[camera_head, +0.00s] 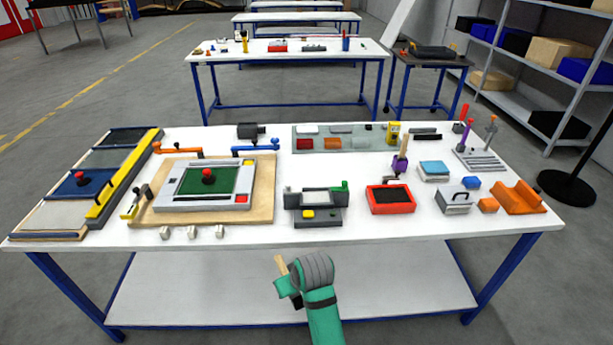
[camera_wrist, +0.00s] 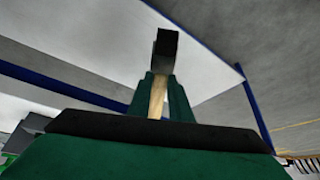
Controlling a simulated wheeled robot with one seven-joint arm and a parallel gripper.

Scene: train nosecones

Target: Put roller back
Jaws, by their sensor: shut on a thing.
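My gripper (camera_head: 286,284) is in front of the white table's front edge, near the middle and apart from the table. It is shut on the roller. In the wrist view, the roller shows a pale wooden handle (camera_wrist: 158,95) between my green fingers and a black head (camera_wrist: 165,46) beyond the fingertips. In the head view, only a short pale end of the handle (camera_head: 281,265) shows; the black head is hidden or too small to tell.
The white table (camera_head: 265,236) is crowded. A red tray with a dark inside (camera_head: 390,212), a grey fixture (camera_head: 318,222), an orange cradle (camera_head: 519,197) and a green-centred board (camera_head: 180,203) stand on it. Long trays (camera_head: 40,218) lie at the left. The front edge has free strips.

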